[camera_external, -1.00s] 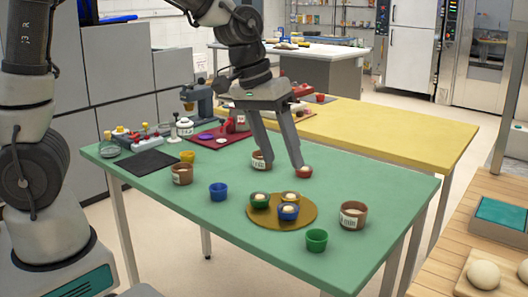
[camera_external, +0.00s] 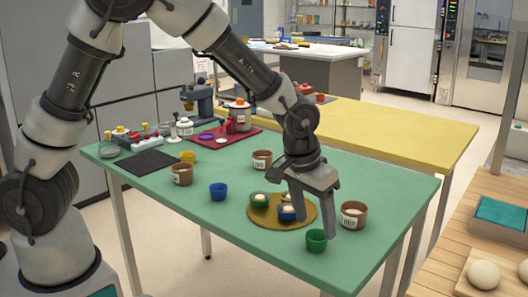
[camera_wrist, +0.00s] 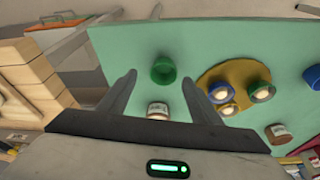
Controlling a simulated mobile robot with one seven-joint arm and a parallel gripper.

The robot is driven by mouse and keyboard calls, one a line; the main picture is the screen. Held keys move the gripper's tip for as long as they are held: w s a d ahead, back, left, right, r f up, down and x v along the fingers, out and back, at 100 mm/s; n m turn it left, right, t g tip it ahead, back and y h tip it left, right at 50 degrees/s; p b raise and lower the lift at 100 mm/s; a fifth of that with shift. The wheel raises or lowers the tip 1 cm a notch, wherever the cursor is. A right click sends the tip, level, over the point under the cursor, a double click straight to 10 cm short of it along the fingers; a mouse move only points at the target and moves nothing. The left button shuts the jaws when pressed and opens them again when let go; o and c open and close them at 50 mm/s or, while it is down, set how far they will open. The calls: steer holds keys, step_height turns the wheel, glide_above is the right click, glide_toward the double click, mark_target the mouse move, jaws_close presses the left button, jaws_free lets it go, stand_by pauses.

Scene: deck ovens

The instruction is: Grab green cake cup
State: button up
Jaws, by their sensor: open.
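An empty green cake cup (camera_external: 316,241) stands upright near the front edge of the green table. In the wrist view the green cup (camera_wrist: 163,73) shows between and beyond my fingertips. My gripper (camera_external: 315,226) is open and empty, pointing down close to this cup. I cannot tell whether a finger touches it. Another green cup (camera_external: 259,201), with pale filling, sits on the round gold plate (camera_external: 268,222) beside a filled blue cup (camera_external: 287,214). A filled yellow cup (camera_wrist: 228,109) is also on the plate, mostly hidden by my gripper in the external view.
A brown labelled cup (camera_external: 353,215) stands close right of my gripper. An empty blue cup (camera_external: 218,191) and other brown cups are further left and back. A wooden counter (camera_external: 415,258) is at the right. The table's front left is clear.

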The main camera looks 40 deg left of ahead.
mark_target(316, 234)
steer(key=x, duration=0.3)
steer(key=b+x, duration=0.1)
steer(key=x, duration=0.1)
steer(key=shift+w+a+f, duration=0.2)
steer(key=shift+a+f, duration=0.15)
steer(key=c, duration=1)
